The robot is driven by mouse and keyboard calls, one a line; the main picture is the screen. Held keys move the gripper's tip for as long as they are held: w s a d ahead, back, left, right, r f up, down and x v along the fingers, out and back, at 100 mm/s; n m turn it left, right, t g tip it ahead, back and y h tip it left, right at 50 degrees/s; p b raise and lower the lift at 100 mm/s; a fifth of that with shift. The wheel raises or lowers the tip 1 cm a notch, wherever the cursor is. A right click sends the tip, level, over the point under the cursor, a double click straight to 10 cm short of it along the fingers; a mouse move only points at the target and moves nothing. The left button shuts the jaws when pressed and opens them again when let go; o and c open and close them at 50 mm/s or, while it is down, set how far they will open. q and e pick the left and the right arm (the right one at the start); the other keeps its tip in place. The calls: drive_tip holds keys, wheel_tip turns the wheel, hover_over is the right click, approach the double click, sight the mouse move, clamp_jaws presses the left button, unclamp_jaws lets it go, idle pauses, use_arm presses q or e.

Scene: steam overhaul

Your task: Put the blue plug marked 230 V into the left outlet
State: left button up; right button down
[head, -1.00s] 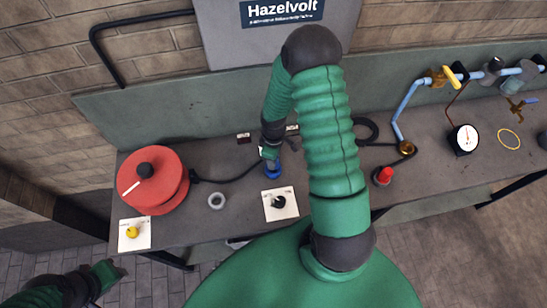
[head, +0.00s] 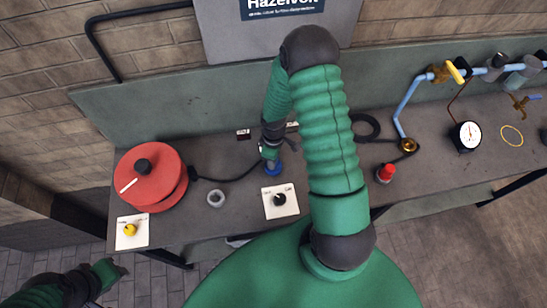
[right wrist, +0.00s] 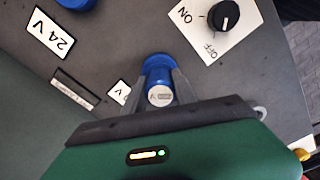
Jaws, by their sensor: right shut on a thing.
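My right gripper (right wrist: 150,88) is shut on a blue plug (right wrist: 158,75) in the right wrist view. The plug has a pale round end with small print that I cannot read. A wider blue ring shows at its far end; I cannot tell whether the plug sits in an outlet. In the head view the blue part (head: 272,169) shows just below my right gripper (head: 270,157), low over the bench. Another blue fitting (right wrist: 75,3) is cut off at the top, near a "24 V" label (right wrist: 49,34). My left gripper (head: 108,270) is off the bench at lower left; its jaws are unclear.
A label ending in "V" (right wrist: 119,93) is partly hidden. An ON/OFF knob plate (head: 281,201) lies close by. A red cable reel (head: 150,176), grey ring (head: 216,197) and yellow-knob plate (head: 131,232) stand left. A red button (head: 386,173) and pipes (head: 405,105) are right.

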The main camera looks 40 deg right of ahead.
drive_tip(key=shift+f+b, duration=0.45)
drive_tip(key=shift+f, duration=0.25)
drive_tip(key=c, duration=0.9)
unclamp_jaws()
drive_tip(key=shift+r, duration=0.1)
wheel_tip(320, 180, up, 17)
drive_tip(key=b, duration=0.1)
drive_tip(key=shift+s+a+f+m+t+b, duration=0.55)
drive_tip(key=shift+a+f+m+b, duration=0.7)
drive_tip(key=shift+a, duration=1.35)
drive_tip(key=shift+s+a+f+m+t+b, duration=0.4)
drive_tip(key=shift+s+a+f+b, duration=0.5)
drive_tip(key=shift+a+b, duration=1.3)
drive_tip(key=shift+s+a+f+m+t+b, duration=0.45)
drive_tip(key=shift+a+f+m+b, duration=0.65)
drive_tip(key=shift+a, duration=1.95)
